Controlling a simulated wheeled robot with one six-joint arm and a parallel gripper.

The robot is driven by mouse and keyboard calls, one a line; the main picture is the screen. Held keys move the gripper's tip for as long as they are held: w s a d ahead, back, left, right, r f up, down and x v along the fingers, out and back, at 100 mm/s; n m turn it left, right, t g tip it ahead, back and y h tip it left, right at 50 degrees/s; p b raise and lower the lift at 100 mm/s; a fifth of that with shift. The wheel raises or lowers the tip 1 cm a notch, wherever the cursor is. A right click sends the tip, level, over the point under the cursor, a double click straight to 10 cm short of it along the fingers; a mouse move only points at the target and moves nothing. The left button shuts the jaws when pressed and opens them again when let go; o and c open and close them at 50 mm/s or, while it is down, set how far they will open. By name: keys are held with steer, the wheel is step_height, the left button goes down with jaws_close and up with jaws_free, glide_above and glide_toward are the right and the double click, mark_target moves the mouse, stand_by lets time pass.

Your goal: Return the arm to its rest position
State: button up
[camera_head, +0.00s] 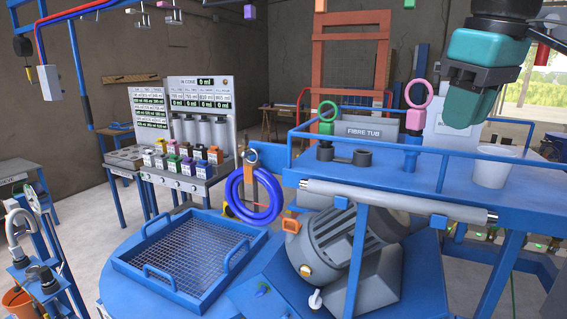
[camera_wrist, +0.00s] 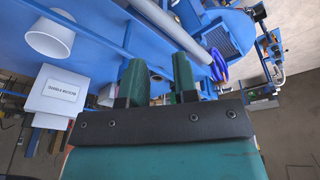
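My gripper (camera_head: 472,102) is at the upper right of the head view, raised above the blue railed platform (camera_head: 447,172) and pointing down. In the wrist view my gripper (camera_wrist: 158,70) shows two dark green fingers standing apart, with nothing between them. A white cup (camera_head: 492,170) stands on the platform below and right of the gripper. The cup also shows at the upper left of the wrist view (camera_wrist: 50,38), apart from the fingers.
A blue rail (camera_head: 460,153) runs along the platform, with a pink ring tool (camera_head: 416,122) and a green ring tool (camera_head: 326,125) near it. A grey motor (camera_head: 335,240) sits below. A mesh tray (camera_head: 190,262) is at lower left. Open air surrounds the gripper's left side.

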steer(key=s+a+f+b, duration=0.1)
steer(key=s+f+b, duration=0.1)
steer(key=f, duration=0.5)
steer(key=s+a+f+y+b, duration=0.1)
steer(key=s+a+f+b, duration=0.1)
steer(key=f, duration=0.4)
steer(key=s+a+f+n+g+b, duration=0.1)
steer(key=s+a+f+b, duration=0.1)
steer(key=f, duration=0.5)
steer(key=shift+s+a+f+y, duration=0.15)
steer(key=shift+s+f+y, duration=0.15)
steer(key=shift+s, duration=0.5)
steer(key=shift+o, duration=1.1)
steer(key=s+a+f+g+y+b, duration=0.1)
steer(key=s+a+f+y+b, duration=0.1)
steer(key=s+f, duration=0.6)
step_height(320, 180, down, 2)
steer(key=shift+s+a+f+b, duration=0.1)
steer(key=shift+s+a+b, duration=0.15)
steer(key=shift+a+b, duration=0.4)
steer(key=shift+s+a+f, duration=0.1)
steer(key=shift+s, duration=0.1)
